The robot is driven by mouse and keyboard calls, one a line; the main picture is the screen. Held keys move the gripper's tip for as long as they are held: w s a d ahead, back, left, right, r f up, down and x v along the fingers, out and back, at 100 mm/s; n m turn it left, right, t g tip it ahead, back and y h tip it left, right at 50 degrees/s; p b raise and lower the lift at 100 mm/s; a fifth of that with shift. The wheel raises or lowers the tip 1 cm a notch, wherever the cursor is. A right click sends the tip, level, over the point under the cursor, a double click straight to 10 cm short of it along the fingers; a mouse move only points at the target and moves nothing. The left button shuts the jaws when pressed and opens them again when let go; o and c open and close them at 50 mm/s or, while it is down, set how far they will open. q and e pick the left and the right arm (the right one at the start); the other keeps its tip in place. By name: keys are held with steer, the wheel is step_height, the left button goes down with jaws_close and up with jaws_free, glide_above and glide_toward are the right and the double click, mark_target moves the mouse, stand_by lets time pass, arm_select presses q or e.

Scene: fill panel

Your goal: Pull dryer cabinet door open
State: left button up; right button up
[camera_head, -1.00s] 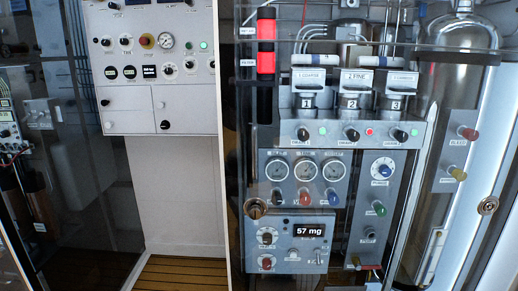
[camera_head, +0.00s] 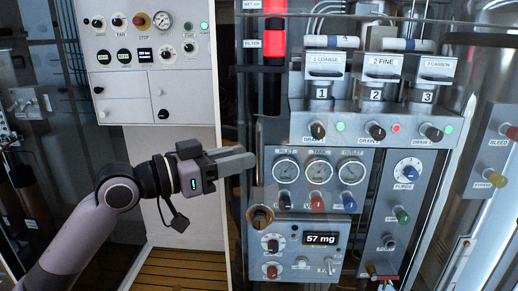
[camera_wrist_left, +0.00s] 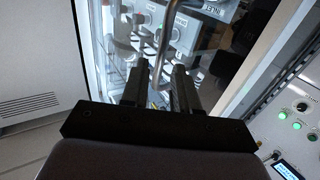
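The dryer cabinet stands behind a clear glass door (camera_head: 232,110) that looks shut. In the left wrist view, a curved metal bar, the door handle (camera_wrist_left: 168,35), runs down toward the gap between my fingers. My left gripper (camera_head: 252,160) reaches in from the left, its fingers pointing right at the door's left side. It also shows in the left wrist view (camera_wrist_left: 159,88), with its two fingers apart and the bar's lower end between or just beyond the tips. I cannot tell whether they touch. In the head view, the handle is hard to make out. My right gripper is not in view.
Inside the cabinet are gauges, knobs, filter housings and a display (camera_head: 320,239) reading 57 mg. A white control panel (camera_head: 150,60) stands left of the door. A slatted wooden floor (camera_head: 185,272) shows below. A white side panel (camera_wrist_left: 35,60) stands left in the wrist view.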

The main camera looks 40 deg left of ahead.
mark_target(259, 179)
arm_select(q)
steer(key=shift+p+x, duration=0.7)
steer(key=shift+x, duration=1.75)
jaws_close()
